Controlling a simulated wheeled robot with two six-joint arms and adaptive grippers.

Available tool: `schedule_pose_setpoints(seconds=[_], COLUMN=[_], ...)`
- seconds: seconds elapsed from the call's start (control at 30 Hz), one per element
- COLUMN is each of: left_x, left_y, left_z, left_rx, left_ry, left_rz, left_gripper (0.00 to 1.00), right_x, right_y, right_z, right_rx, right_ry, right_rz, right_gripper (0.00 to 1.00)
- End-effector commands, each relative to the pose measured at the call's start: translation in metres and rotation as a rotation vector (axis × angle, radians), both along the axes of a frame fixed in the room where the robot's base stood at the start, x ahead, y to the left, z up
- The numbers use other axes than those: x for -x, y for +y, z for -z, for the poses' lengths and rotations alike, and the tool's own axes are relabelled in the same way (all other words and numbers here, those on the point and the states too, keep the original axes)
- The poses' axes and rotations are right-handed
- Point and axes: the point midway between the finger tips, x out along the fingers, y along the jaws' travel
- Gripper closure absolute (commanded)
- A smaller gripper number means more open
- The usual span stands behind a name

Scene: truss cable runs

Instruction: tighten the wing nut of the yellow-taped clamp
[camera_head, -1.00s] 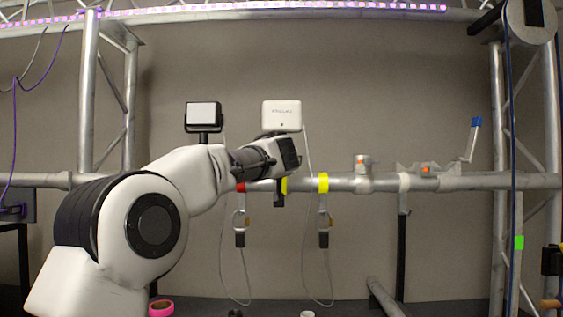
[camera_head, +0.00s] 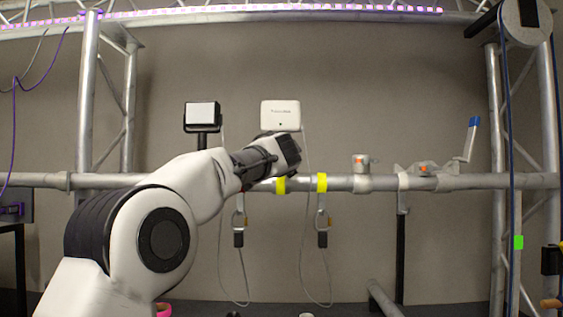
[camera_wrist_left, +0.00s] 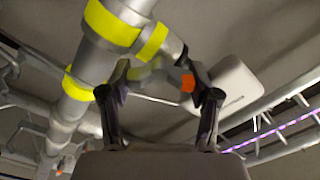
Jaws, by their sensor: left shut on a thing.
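My left gripper (camera_head: 288,151) is just above the horizontal pipe (camera_head: 395,182), in front of the lower edge of a white box. In the left wrist view its two dark fingers (camera_wrist_left: 160,78) stand on either side of a blurred grey piece with an orange part (camera_wrist_left: 187,82), apparently the wing nut, and are shut on it. The yellow-taped clamp (camera_wrist_left: 152,42) lies beside the pipe just beyond the fingers. Yellow tape bands also wrap the pipe (camera_wrist_left: 110,24); two show in the head view, at left (camera_head: 281,186) and right (camera_head: 322,182). My right gripper is not in view.
A black lamp (camera_head: 202,116) and the white box (camera_head: 281,115) stand above the pipe. Clamps with orange parts (camera_head: 361,161) sit farther right. Safety cables (camera_head: 239,238) hang below. Truss uprights (camera_head: 497,130) stand at both sides.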

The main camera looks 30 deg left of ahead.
Motion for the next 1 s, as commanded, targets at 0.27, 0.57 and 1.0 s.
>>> schedule_pose_setpoints(seconds=[0.27,0.57,1.0], left_x=[-0.0004,-0.0006,-0.0005], left_y=[-0.0007,-0.001,-0.0004], left_z=[0.0015,0.0031,0.0052], left_rx=[-0.221,-0.465,-0.821], left_ry=[0.136,0.286,0.505], left_rz=[-0.001,0.0,0.0], left_gripper=[0.73,0.73,0.73], right_x=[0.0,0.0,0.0], right_y=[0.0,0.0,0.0], right_z=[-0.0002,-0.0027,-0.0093], right_rx=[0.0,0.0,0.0], right_ry=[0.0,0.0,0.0], right_rz=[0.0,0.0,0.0], right_gripper=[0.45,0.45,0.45])
